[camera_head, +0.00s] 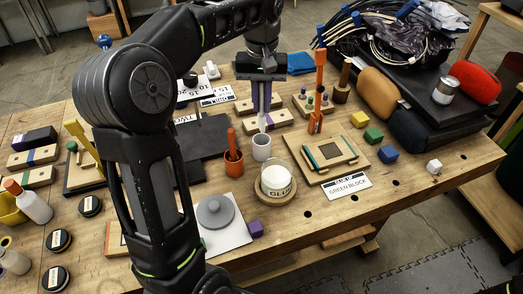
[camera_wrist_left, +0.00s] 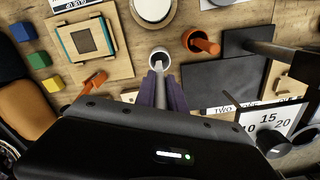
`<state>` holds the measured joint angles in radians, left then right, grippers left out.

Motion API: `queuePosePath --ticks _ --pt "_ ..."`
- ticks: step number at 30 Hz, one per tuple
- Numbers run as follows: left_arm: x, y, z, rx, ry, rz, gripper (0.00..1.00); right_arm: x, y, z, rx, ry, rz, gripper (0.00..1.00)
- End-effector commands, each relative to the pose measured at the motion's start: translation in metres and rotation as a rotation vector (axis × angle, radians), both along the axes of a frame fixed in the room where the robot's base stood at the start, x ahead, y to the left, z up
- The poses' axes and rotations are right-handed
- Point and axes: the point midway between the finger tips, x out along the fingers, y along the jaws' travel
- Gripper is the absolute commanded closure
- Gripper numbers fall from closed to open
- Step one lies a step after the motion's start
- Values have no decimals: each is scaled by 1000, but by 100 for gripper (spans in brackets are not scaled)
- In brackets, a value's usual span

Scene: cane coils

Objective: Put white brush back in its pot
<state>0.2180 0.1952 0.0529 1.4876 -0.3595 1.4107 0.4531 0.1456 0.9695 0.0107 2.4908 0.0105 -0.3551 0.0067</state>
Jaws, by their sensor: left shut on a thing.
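My left gripper (camera_head: 262,108) points down and is shut on the white brush (camera_head: 261,124). A short pale end of the brush shows below the fingers; the rest is hidden between them. The white pot (camera_head: 262,148) stands upright on the table directly below. In the left wrist view, the brush (camera_wrist_left: 158,67) reaches from between the fingers (camera_wrist_left: 160,88) over the mouth of the white pot (camera_wrist_left: 160,52). I cannot tell whether its end is inside the pot or just above it. My right gripper is not in view.
An orange pot with an orange brush (camera_head: 233,160) stands close left of the white pot. A glue tub (camera_head: 275,182) is in front. A wooden board (camera_head: 328,154) lies right, with colored blocks (camera_head: 374,135) beyond. Dark panels (camera_head: 201,145) lie left.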

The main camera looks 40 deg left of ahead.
Motion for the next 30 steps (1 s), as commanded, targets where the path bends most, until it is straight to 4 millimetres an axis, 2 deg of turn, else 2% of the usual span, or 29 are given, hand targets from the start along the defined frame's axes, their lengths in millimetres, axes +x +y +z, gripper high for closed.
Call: queuePosePath --ticks 4,8,10,15,25,30 --pt "0 0 -10 0 1 0 100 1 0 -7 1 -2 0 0" --pt "-1 1 -34 0 2 0 100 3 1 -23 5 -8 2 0" --pt "-1 1 -39 0 5 0 100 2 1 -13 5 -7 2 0" --pt "0 0 -61 0 1 0 100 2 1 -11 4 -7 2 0" --pt "0 0 -65 0 1 0 100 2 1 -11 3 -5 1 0" --pt "-1 0 -83 -1 3 1 100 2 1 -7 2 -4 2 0"
